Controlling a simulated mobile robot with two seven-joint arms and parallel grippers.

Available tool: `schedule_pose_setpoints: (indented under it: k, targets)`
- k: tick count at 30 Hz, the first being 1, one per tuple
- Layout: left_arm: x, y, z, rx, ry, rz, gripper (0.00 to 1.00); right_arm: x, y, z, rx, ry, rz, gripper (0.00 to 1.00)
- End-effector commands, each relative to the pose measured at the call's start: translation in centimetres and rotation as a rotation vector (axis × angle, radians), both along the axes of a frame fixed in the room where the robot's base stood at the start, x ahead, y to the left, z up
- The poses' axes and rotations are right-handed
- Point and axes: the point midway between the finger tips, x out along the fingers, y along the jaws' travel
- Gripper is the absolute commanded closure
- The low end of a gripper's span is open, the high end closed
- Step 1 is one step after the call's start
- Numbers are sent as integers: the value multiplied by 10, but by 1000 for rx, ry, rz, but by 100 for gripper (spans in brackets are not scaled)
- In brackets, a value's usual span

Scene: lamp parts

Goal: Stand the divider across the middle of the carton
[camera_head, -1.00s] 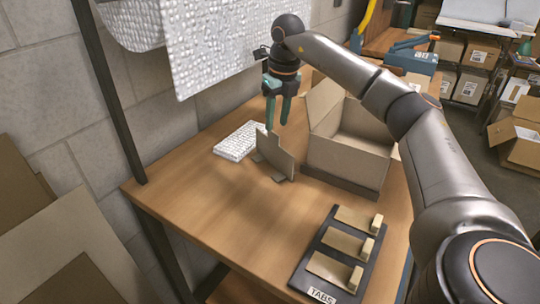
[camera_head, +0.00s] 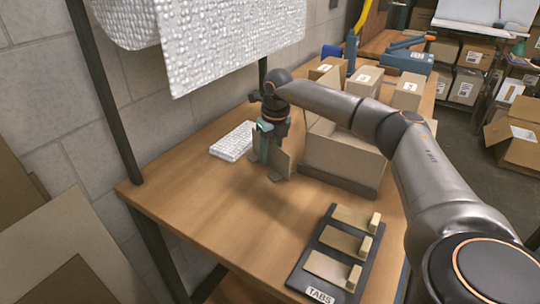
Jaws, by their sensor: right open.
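The divider (camera_head: 284,163), a thin brown cardboard piece, stands upright on the bench left of the carton. The open carton (camera_head: 345,160) stands right of it; my right arm hides much of its top and inside. My right gripper (camera_head: 265,157) is open and lowered at the divider's upper left part, with its green fingers pointing down. I cannot tell whether the fingers touch the divider. My left gripper is not in view.
A black TABS tray (camera_head: 312,283) with several cardboard tabs lies at the bench's front right. A white bubbly pad (camera_head: 233,141) lies left of the divider. Bubble wrap (camera_head: 235,40) hangs above. Boxes (camera_head: 408,92) stand behind the carton. The bench's front left is clear.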

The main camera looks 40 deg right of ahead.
Motion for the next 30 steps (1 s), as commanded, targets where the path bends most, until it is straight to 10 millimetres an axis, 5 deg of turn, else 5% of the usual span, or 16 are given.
schedule_pose_setpoints:
  k: [5, 15, 30]
  targets:
    - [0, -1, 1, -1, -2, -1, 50, 0, 0, 0, 0, 0, 0, 61]
    - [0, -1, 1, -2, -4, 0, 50, 0, 0, 1, 0, 0, 0, 99]
    - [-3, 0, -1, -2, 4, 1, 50, 0, 0, 1, 0, 0, 0, 100]
